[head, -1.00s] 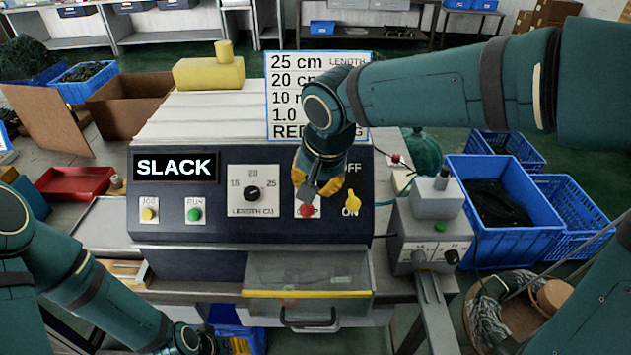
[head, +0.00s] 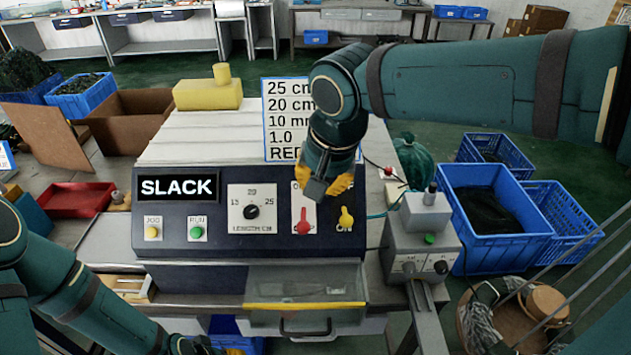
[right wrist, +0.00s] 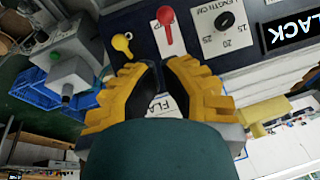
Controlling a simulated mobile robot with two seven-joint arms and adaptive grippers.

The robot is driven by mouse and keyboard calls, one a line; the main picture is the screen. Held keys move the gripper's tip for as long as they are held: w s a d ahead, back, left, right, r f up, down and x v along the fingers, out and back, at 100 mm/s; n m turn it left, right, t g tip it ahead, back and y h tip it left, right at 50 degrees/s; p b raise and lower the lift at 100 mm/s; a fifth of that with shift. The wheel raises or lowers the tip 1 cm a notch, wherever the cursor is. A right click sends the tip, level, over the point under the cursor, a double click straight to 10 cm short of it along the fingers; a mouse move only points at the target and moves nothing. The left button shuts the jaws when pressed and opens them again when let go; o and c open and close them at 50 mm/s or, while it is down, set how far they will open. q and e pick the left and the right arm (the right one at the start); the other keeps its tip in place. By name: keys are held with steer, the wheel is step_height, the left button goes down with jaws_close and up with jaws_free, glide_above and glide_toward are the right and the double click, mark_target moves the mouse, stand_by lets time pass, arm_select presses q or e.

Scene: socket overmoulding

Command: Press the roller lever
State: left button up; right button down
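The control box (head: 160,245) has a red lever (head: 303,222) with its knob end pointing down and a yellow lever (head: 346,218) to its right. I cannot tell which one is the roller lever. Both also show in the right wrist view, the red lever (right wrist: 166,22) and the yellow lever (right wrist: 122,43). My right gripper (head: 316,190) is just above the red lever, apart from it, and holds nothing. My left gripper (head: 235,350) is at the bottom edge, mostly cut off.
A clear-fronted drawer (head: 305,287) is below. A grey unit (head: 418,235) with a green button stands at right. Blue crates (head: 490,225) stand beyond it.

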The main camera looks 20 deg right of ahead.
steer(key=shift+s+a+r, duration=0.15)
steer(key=shift+s+r, duration=1.2)
steer(key=shift+r, duration=0.1)
